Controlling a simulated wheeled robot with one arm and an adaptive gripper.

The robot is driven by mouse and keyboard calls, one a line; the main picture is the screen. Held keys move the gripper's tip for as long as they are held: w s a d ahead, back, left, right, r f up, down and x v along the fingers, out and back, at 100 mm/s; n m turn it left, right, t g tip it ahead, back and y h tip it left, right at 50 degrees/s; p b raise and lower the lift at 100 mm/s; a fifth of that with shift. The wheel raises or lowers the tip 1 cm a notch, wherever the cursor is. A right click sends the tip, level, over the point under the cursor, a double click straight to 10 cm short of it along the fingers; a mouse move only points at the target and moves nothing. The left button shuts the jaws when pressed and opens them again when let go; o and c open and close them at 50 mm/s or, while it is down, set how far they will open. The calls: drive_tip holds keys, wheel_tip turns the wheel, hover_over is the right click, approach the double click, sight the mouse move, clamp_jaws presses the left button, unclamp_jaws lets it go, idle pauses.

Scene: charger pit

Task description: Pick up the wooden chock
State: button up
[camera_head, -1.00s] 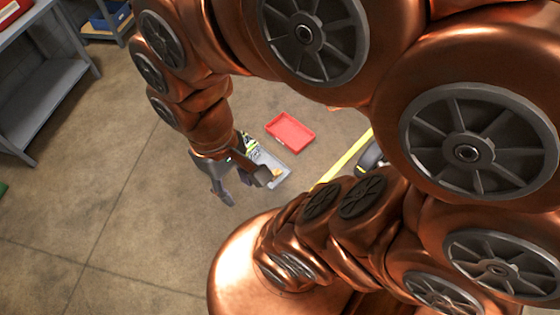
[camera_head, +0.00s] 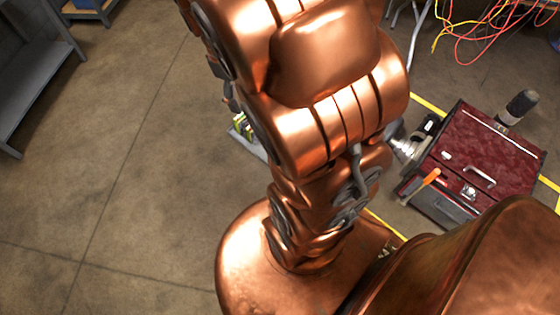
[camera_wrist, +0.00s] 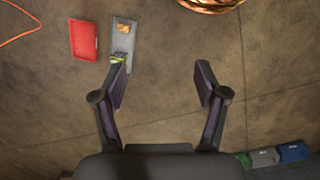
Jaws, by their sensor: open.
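A small orange-tan block, which looks like the wooden chock (camera_wrist: 124,29), lies at the far end of a grey tray (camera_wrist: 122,44) in the wrist view. A green-and-yellow item (camera_wrist: 118,59) is at the tray's near end, partly behind the left finger. My gripper (camera_wrist: 162,78) is open and empty, with bare floor between its fingers. The tray and block lie above and left of the gap. In the head view my arm hides the block; a strip of the tray (camera_head: 258,152) and the green-and-yellow item (camera_head: 240,124) show left of the arm.
A red tray (camera_wrist: 84,40) lies left of the grey tray. Coloured bins (camera_wrist: 264,157) show at lower right of the wrist view. In the head view, a dark red toolbox (camera_head: 480,160) stands right of my arm and a grey shelf (camera_head: 35,70) stands left. The left floor is clear.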

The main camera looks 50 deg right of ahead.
drive_tip(key=w+d+f+n+b, duration=0.2)
drive_tip(key=w+d+f+b, duration=0.3)
drive_tip(key=f, duration=0.5)
drive_tip(key=w+d+f+n+h+b, duration=0.1)
drive_tip(key=w+d+f+n+b, duration=0.15)
drive_tip(key=d+f, duration=0.65)
drive_tip(key=w+d+f+n+b, duration=0.25)
drive_tip(key=d+f+b, duration=0.25)
drive_tip(key=f, duration=0.7)
drive_tip(key=shift+w+d+f+n+t+y+b, duration=0.35)
drive_tip(key=shift+w+d+f+n+b, duration=0.7)
drive_tip(key=shift+f+b, duration=4.75)
drive_tip(key=shift+w+d+f+n+t+y+b, duration=0.35)
drive_tip(key=shift+f+n, duration=1.35)
drive_tip(key=shift+f, duration=9.5)
drive_tip(key=shift+w+d+f+n+t+y+b, duration=0.35)
drive_tip(key=shift+d+f+n+b, duration=1.75)
drive_tip(key=shift+f, duration=6.4)
drive_tip(key=shift+w+a+r+m+b, duration=0.1)
drive_tip(key=shift+a+m+b, duration=0.7)
drive_tip(key=shift+a, duration=0.4)
drive_tip(key=shift+c, duration=0.3)
drive_tip(key=c, duration=1.2)
drive_tip(key=shift+c, duration=0.2)
